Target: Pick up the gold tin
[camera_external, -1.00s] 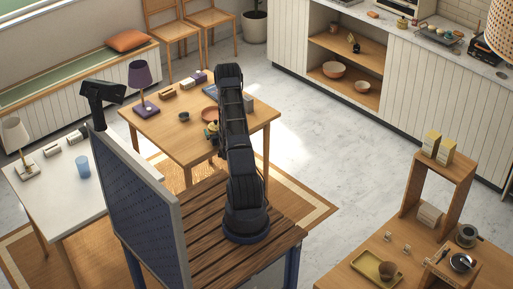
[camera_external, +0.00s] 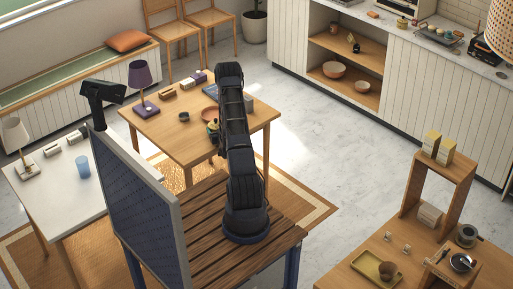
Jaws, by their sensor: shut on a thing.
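My arm stands on the slatted wooden top and reaches up and away over the far wooden table (camera_external: 160,128). Its links hide my gripper, so I cannot see the fingers or what is between them. A small dark teal and yellowish shape (camera_external: 212,128) shows just left of the arm, at the near edge of that table. It is too small to tell whether it is the gold tin. I cannot make out the gold tin for certain anywhere.
The far table holds a purple lamp (camera_external: 140,75), a dark small bowl (camera_external: 184,117), a reddish-brown round dish (camera_external: 209,114) and small boxes. A white table (camera_external: 50,185) with a blue cup (camera_external: 82,167) is at left. Two yellow boxes (camera_external: 438,146) top a wooden shelf at right.

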